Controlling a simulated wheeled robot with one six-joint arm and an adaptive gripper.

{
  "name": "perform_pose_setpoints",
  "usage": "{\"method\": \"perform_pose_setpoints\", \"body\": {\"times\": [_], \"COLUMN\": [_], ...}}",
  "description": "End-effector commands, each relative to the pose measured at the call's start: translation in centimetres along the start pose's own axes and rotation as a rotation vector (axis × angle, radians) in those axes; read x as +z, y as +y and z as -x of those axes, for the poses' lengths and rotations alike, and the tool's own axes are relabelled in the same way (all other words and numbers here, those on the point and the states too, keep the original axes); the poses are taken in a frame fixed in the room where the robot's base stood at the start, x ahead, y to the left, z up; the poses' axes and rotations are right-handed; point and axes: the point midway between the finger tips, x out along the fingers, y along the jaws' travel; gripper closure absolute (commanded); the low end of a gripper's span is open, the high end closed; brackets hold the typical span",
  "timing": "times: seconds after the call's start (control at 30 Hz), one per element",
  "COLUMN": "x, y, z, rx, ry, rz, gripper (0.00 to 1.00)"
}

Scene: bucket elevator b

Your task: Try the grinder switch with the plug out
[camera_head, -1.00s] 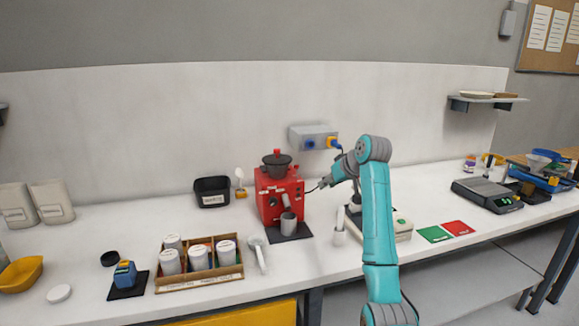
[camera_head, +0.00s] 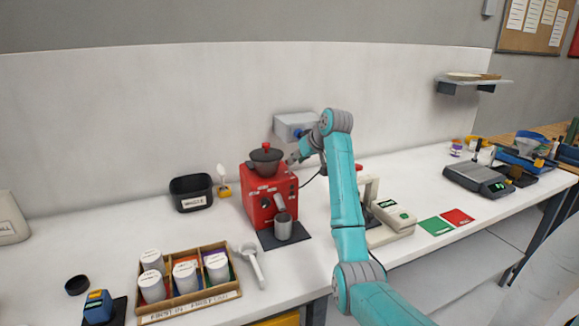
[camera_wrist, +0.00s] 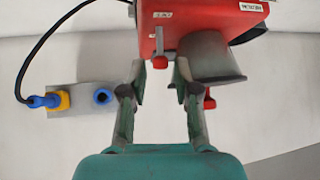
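The red grinder (camera_head: 260,203) stands on the bench with a dark hopper on top and a grey cup at its front. My gripper (camera_head: 294,160) is beside its upper right side. In the wrist view the grinder (camera_wrist: 200,18) appears upside down. A small lever with a red tip (camera_wrist: 160,62) lies between the fingertips of my open gripper (camera_wrist: 160,72), with gaps on both sides. A blue plug (camera_wrist: 42,101) with a black cable sits at a yellow fitting (camera_wrist: 62,100) on the grey wall box (camera_wrist: 82,112). A blue socket (camera_wrist: 103,96) beside it looks empty.
A black bin (camera_head: 191,194) stands left of the grinder, and a wooden tray of jars (camera_head: 190,298) is in front on the left. A portafilter-like tool (camera_head: 252,264) lies between. A pale machine (camera_head: 392,222) and green and red cards (camera_head: 436,229) are right of my arm.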

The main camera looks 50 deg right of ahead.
Motion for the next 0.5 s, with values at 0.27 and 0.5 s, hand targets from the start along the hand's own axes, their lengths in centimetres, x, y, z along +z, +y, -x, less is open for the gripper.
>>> {"method": "perform_pose_setpoints", "body": {"times": [0.27,0.5], "x": [0.0,0.0], "y": [0.0,0.0], "z": [-4.3,-5.7], "rx": [-0.001,0.0], "ry": [-0.002,0.0], "rz": [0.0,0.0], "gripper": [0.7,0.7]}}
